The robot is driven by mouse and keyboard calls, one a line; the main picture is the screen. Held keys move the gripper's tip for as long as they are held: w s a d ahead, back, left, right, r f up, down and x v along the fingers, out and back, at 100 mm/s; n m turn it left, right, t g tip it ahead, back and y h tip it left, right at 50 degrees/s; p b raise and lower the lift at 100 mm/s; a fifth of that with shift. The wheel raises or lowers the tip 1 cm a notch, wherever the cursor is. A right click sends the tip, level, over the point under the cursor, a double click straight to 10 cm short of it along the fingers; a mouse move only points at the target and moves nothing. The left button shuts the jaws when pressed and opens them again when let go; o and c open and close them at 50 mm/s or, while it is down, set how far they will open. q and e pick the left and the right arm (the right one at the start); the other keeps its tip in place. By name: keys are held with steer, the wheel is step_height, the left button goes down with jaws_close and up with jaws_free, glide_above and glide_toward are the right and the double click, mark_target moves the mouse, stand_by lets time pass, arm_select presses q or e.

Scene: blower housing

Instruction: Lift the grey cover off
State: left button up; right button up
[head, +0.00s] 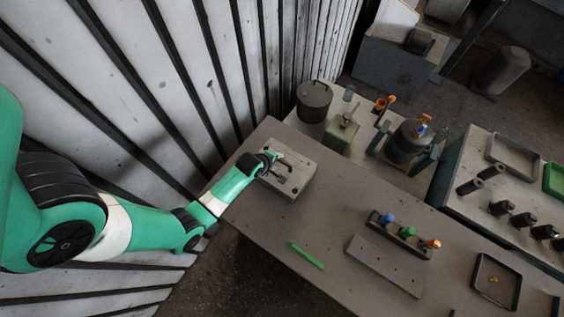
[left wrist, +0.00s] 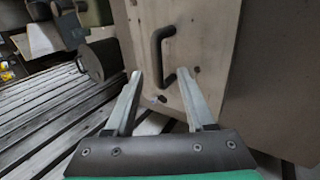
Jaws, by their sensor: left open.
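The grey cover (head: 294,182) is a flat, light grey block at the far left end of the table. It has a dark, bar-shaped handle on top, which shows clearly in the left wrist view (left wrist: 157,50). The cover's face also fills the upper middle of the left wrist view (left wrist: 208,40). My left gripper (head: 274,159) is over the cover's left part, its arm coming in from the left. In the left wrist view its two fingers (left wrist: 160,78) are spread, with the handle's lower end between or just beyond the tips. Contact cannot be told. My right gripper is not in view.
A dark pot (head: 314,100) stands behind. The ribbed wall (head: 130,75) is close on the left.

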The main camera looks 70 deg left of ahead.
mark_target(281, 161)
arm_select(q)
steer(key=b+x, duration=0.2)
steer(key=x, duration=0.2)
steer(key=shift+w+b, duration=0.2)
steer(key=shift+b, duration=0.2)
steer(key=shift+w+a+f, duration=0.2)
steer(key=shift+w+f, duration=0.05)
steer(key=shift+f, duration=0.1)
jaws_close()
